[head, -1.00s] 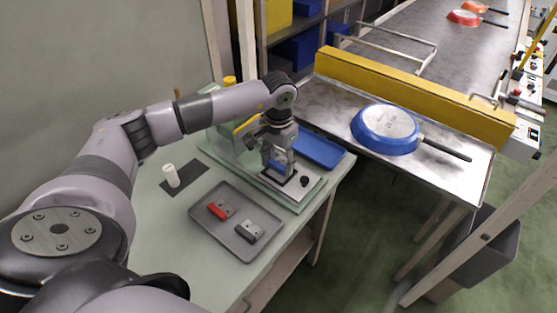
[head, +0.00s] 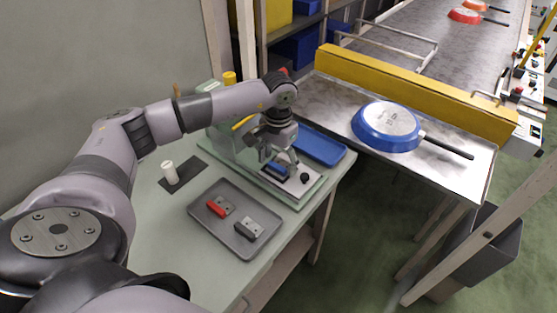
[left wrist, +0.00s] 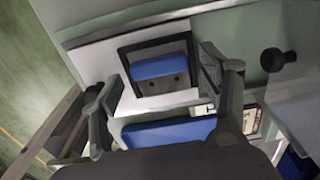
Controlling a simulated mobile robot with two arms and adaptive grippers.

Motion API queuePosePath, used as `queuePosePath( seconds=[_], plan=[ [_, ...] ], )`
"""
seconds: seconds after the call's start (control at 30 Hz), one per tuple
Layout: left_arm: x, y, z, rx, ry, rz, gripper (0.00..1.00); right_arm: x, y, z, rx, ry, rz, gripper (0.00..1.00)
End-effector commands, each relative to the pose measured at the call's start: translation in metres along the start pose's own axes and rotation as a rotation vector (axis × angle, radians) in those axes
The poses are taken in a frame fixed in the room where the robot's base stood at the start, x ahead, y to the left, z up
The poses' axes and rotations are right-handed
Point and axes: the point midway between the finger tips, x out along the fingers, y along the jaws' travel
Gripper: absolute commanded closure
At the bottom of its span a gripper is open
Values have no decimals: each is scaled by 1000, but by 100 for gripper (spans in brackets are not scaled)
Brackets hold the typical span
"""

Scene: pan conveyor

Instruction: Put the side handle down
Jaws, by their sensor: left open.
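The blue side handle (head: 277,170), with its grey plate, lies on the white plate of the fixture (head: 304,188) in the head view. In the left wrist view the blue handle (left wrist: 160,68) lies inside a black square frame (left wrist: 123,64), its two small holes showing. My left gripper (head: 279,157) is open just above the handle, its fingers apart and clear of it. My right gripper is not in view.
A grey tray (head: 202,226) holds a red handle (head: 215,209) and a dark handle (head: 244,232). A white cylinder (head: 170,172) stands on a dark mat. A blue tray (head: 320,147) lies behind the fixture. A blue pan (head: 387,125) rests upside down beside the yellow conveyor rail (head: 410,91).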

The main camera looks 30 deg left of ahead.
Motion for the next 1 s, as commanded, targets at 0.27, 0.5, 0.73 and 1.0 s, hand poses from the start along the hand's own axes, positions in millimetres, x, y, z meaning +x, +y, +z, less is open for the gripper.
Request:
queuePosePath(
  seconds=[0.27,0.5,0.73,1.0],
  plan=[
    [-12,0,0,0,0,0,31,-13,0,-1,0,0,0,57],
    [-54,0,-2,1,7,0,31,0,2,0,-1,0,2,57],
    [-104,0,-1,1,5,0,31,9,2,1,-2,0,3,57],
    [-131,0,0,1,1,0,31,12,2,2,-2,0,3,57]
  ],
)
